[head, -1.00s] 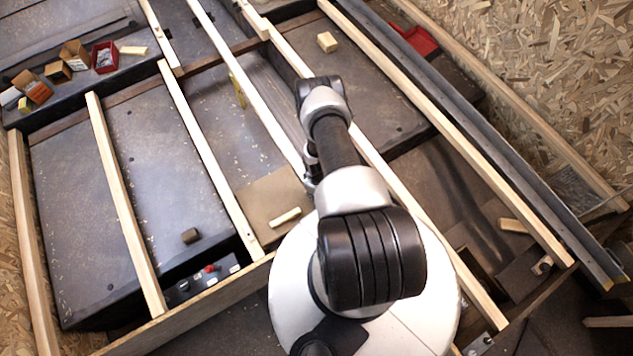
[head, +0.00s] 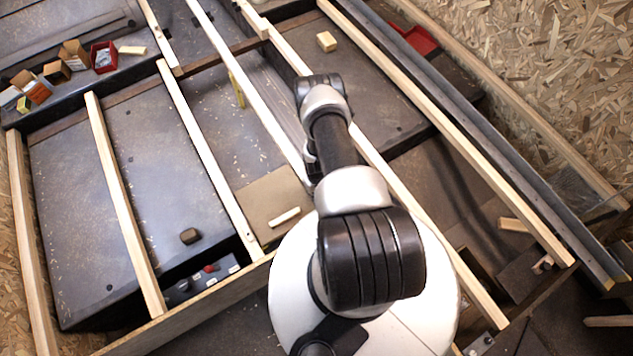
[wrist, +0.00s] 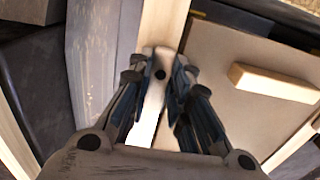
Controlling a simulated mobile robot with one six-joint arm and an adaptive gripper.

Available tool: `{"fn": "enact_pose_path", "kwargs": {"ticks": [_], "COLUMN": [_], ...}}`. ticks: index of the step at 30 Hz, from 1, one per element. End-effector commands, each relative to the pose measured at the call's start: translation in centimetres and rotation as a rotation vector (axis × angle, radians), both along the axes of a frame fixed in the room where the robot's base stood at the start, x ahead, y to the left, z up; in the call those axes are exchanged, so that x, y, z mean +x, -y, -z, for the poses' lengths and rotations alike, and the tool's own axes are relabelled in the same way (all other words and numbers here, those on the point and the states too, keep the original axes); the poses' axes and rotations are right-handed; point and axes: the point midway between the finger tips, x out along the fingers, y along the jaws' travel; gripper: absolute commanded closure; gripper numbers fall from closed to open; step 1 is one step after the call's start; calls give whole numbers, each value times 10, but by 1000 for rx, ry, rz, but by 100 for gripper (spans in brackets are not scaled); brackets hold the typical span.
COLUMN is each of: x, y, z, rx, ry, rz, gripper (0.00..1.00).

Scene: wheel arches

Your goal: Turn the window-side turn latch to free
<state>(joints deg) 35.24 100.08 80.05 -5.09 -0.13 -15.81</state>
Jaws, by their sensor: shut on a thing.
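In the wrist view my gripper (wrist: 160,85) is closed down on a pale, narrow latch piece (wrist: 157,57) with a dark round hole in it. The piece lies between the two fingertips, beside a light wooden batten (wrist: 165,18). Its lower part is hidden by the fingers, and I cannot tell which position it is turned to. In the head view my arm reaches forward and bends back down. My gripper there is mostly hidden by the arm, and the latch is not visible.
A small wooden block (head: 285,217) lies on a brown board (head: 262,204) close to my gripper. Light battens run on both sides of my arm. A control box with a red button (head: 209,268) is lower left. Small boxes (head: 74,54) stand at upper left.

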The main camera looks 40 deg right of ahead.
Motion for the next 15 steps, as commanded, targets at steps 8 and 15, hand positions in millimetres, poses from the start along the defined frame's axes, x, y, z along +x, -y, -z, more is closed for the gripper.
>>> {"fn": "enact_pose_path", "kwargs": {"ticks": [8, 15], "x": [0, 0], "y": [0, 0], "z": [0, 0], "rx": [0, 0], "ry": [1, 0], "rz": [4, 2], "gripper": [80, 64]}}
